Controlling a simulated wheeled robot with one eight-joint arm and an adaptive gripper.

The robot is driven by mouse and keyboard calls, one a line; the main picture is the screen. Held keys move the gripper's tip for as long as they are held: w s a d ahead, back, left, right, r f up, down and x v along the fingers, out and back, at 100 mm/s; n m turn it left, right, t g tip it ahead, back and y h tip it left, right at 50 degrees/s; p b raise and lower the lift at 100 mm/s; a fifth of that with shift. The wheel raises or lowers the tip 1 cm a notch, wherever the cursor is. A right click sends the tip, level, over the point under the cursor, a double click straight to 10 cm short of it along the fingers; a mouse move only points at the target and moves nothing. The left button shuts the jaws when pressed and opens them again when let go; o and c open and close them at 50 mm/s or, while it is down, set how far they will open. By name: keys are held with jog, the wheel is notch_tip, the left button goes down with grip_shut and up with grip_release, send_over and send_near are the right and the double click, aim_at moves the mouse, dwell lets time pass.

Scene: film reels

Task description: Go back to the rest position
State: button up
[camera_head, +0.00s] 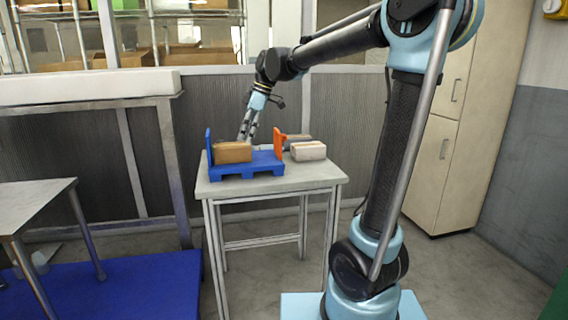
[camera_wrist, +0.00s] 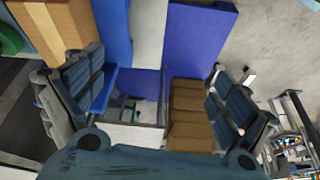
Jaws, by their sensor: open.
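My gripper (camera_head: 246,137) is open, pointing down at the back of the small table, just behind a brown block (camera_head: 232,152). In the wrist view my gripper's two fingers (camera_wrist: 153,82) are spread wide, and nothing is clamped between them. The brown block also shows in the wrist view (camera_wrist: 187,112), close to the right finger; I cannot tell whether they touch. The block sits on a blue rack (camera_head: 246,171) with a blue upright at its left end and an orange one at its right end.
A pale block (camera_head: 308,151) lies right of the rack, with a dark grey object (camera_head: 297,138) behind it. The table (camera_head: 325,176) has bare top at its front and right. A ribbed wall panel stands behind it, and a cream cabinet (camera_head: 452,140) stands to the right.

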jog(key=s+d+f+m+t+h, duration=0.1)
jog(key=s+d+f+m, duration=0.35)
jog(key=d, duration=0.55)
jog(key=s+d+f+m+t+h, duration=0.1)
jog(key=s+d+f+m, duration=0.4)
jog(key=d, duration=0.5)
jog(key=s+d+f+m+h, duration=0.2)
jog(key=s+d+f+m, duration=0.7)
jog(key=s+d+f, duration=0.3)
notch_tip(320, 180, down, 2)
jog(key=shift+s+d+f+t, duration=0.15)
jog(key=shift+s+f+t, duration=0.2)
jog(key=shift+s, duration=0.55)
jog(key=shift+r, duration=0.1)
jog(key=shift+w+f, duration=0.2)
jog(key=shift+w, duration=0.25)
